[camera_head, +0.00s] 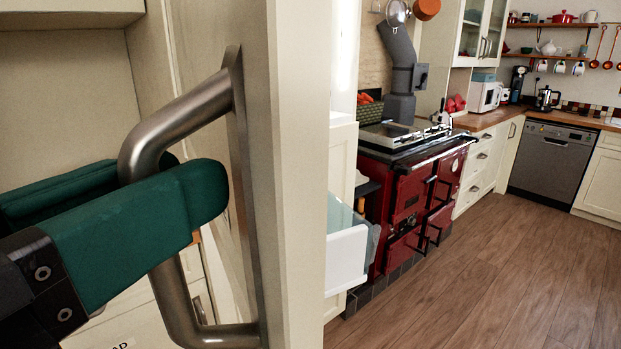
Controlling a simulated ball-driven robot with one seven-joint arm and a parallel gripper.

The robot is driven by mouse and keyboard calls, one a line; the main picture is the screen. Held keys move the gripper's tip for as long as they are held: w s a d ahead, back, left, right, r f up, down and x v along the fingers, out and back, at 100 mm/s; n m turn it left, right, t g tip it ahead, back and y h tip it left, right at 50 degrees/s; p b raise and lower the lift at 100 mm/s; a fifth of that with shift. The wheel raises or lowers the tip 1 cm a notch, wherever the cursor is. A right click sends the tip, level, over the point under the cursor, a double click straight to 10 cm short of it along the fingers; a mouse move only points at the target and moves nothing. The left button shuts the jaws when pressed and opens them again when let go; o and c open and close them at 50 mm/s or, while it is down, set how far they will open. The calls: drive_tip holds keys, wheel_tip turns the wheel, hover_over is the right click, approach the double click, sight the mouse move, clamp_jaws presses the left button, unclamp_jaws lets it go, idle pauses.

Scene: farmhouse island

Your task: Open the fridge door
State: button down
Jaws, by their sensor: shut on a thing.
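A cream door (300,120) stands close in front of me, seen almost edge-on, with its edge facing right. A thick metal bar handle (190,105) is fixed to its face. My gripper (185,172) comes in from the left, and its two green fingers are shut on the upright part of the handle, one on the near side and one behind it. The near finger hides part of the bar. A white bin with a clear top part (346,258) shows just right of the door's edge; I cannot tell how it is attached.
A dark red range cooker (405,205) stands beyond the door, with a grey dishwasher (552,158) and wooden counters farther right. The wood floor (490,270) at the right is clear. Cream cabinet fronts and a pale ledge lie close at the left.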

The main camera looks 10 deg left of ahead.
drive_tip(key=c, duration=1.1)
unclamp_jaws()
drive_tip(key=b+v, duration=0.1)
drive_tip(key=v, duration=1)
